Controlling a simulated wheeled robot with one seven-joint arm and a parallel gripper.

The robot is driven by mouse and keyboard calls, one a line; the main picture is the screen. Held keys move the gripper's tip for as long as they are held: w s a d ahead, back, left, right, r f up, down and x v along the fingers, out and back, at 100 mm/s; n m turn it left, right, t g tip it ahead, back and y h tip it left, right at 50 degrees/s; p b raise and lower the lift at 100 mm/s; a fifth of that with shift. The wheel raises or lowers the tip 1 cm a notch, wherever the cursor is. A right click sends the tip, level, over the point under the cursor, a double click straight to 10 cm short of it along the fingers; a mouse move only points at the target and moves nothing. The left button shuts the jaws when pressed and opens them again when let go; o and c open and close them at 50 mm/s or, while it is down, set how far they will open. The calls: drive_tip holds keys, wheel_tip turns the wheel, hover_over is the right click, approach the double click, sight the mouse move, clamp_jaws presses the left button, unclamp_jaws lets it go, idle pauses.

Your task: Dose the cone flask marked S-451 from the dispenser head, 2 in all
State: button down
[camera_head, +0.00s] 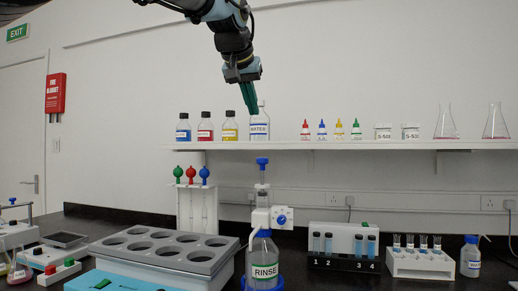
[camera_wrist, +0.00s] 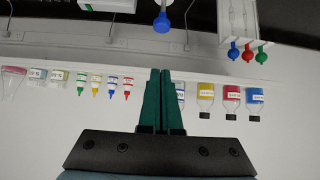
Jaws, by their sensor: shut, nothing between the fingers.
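The dispenser head (camera_head: 262,216), white with a blue knob and blue plunger top, sits on a bottle labelled RINSE (camera_head: 265,264) on the bench. Its blue top also shows in the upside-down wrist view (camera_wrist: 162,22). Two cone flasks with a little pink-red content stand on the shelf at the right, one (camera_head: 446,124) left of the other (camera_head: 496,124). Another flask (camera_head: 19,270) is cut off at the lower left edge. I cannot read S-451 on any of them. My gripper (camera_head: 250,108) is shut and empty, its green fingers in front of the WATER bottle (camera_head: 260,130); they also show in the wrist view (camera_wrist: 160,74).
The shelf (camera_head: 350,145) also holds coloured bottles, small droppers and two jars. On the bench stand a grey block with round wells (camera_head: 165,246), a vial rack (camera_head: 340,245), a tube rack (camera_head: 420,263), a wash bottle (camera_head: 470,258) and a pipette stand (camera_head: 197,205).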

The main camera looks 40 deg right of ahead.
drive_tip(key=p+x, duration=0.2)
drive_tip(key=x, duration=0.8)
hover_over(262, 169)
drive_tip(key=a, duration=0.1)
drive_tip(key=f, duration=0.4)
drive_tip(key=shift+s, duration=0.3)
drive_tip(key=shift+f, duration=0.1)
drive_tip(key=shift+a+f+b, duration=0.1)
drive_tip(key=shift+f+b, duration=1.45)
drive_tip(key=shift+f, duration=1)
